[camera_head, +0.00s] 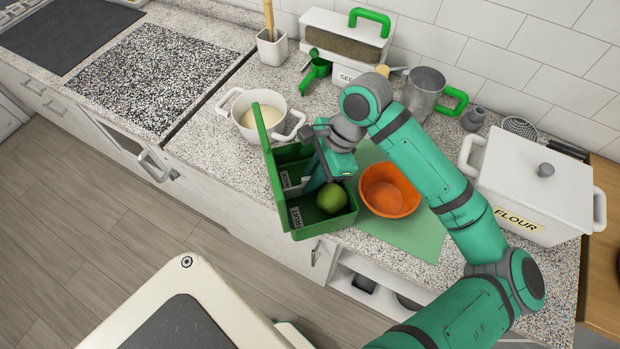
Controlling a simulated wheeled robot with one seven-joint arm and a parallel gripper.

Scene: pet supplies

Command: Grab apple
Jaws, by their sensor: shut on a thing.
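A green apple (332,198) is in the front compartment of a green box (326,226), beside a label reading FRUIT. My gripper (322,186) reaches down into the box from above, at the apple's upper left side. It is shut on the apple, though the fingertips are partly hidden by the apple and the box. I cannot tell whether the apple touches the box floor. The box's lid (268,155) stands open on the left.
An orange bowl (389,203) stands on a green mat (424,240) right of the box. A white pot (240,104) stands behind the box, and a white FLOUR container (530,180) stands at the right. A metal cup (424,88) and a seed container (345,45) are at the back.

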